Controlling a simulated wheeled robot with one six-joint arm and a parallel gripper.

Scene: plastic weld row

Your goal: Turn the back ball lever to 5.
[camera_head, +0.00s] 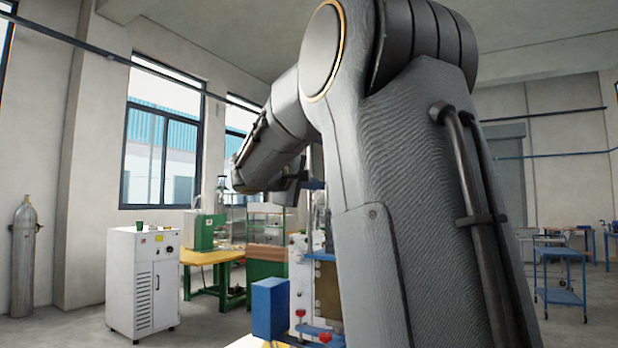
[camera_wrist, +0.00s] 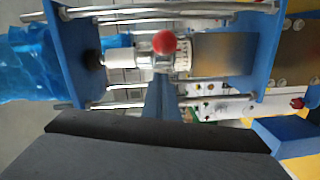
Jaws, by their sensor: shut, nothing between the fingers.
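In the wrist view a red ball (camera_wrist: 164,43) sits on a metal valve-like body, beside a pale ring with fine dark marks (camera_wrist: 183,54). It looks like a ball lever seen end-on; I cannot tell from the picture whether it is the back one. The numbers are too small to read. My gripper (camera_wrist: 160,128) shows as a dark shape across the bottom of the wrist view, below the red ball and apart from it in the picture. It is shut and empty. In the head view my arm hides most of the machine and the ball.
Metal rods (camera_wrist: 150,12) and blue plates (camera_wrist: 68,60) frame the ball. A blue bag-like thing (camera_wrist: 28,62) is at left. In the head view, a machine with a blue block (camera_head: 270,308) stands behind my arm. A white cabinet (camera_head: 143,280) stands left, with open floor around it.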

